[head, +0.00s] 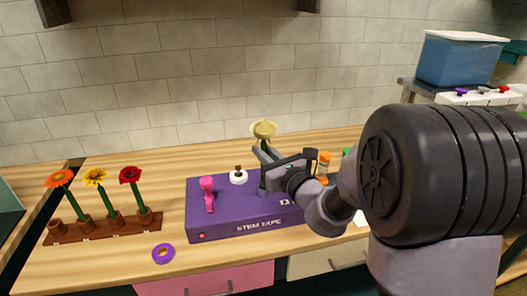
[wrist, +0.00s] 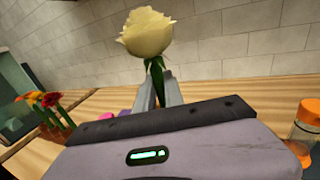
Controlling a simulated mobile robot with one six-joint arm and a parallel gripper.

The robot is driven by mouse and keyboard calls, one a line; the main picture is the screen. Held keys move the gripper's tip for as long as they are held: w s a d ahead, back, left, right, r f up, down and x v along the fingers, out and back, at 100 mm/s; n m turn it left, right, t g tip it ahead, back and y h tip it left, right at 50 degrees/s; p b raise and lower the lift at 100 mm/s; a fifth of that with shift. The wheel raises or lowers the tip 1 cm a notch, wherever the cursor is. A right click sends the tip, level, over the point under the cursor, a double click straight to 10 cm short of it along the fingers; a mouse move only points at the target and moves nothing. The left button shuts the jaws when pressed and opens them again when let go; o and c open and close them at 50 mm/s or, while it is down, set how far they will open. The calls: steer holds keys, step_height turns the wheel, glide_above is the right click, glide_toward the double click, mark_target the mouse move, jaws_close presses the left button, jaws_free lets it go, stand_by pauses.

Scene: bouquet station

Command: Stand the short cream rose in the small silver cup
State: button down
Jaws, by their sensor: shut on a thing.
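The cream rose (head: 263,129) is upright in my gripper (head: 264,152), its bloom above the fingers. In the wrist view the cream rose (wrist: 147,33) shows a pale full bloom, and its green stem is between the two grey fingers of my gripper (wrist: 158,88). My gripper is shut on the stem, above the right part of the purple stem tape box (head: 230,222). A grey upright shape (head: 263,184) stands below the rose; I cannot tell whether it is the small silver cup. The stem's lower end is hidden.
A brown rack (head: 98,228) at left holds orange, yellow and red flowers. A purple tape ring (head: 163,253) lies in front. A pink item (head: 207,193) and a white ring (head: 238,177) are on the box. An orange-capped bottle (wrist: 309,120) stands at right.

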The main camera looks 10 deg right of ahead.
steer(key=shift+f, duration=0.25)
stand_by(0.3)
steer(key=shift+f+b, duration=0.4)
steer(key=shift+b, duration=0.1)
steer(key=shift+f, duration=0.25)
stand_by(0.4)
steer(key=shift+f+b, duration=0.35)
steer(key=shift+b, duration=0.15)
steer(key=shift+f, duration=0.2)
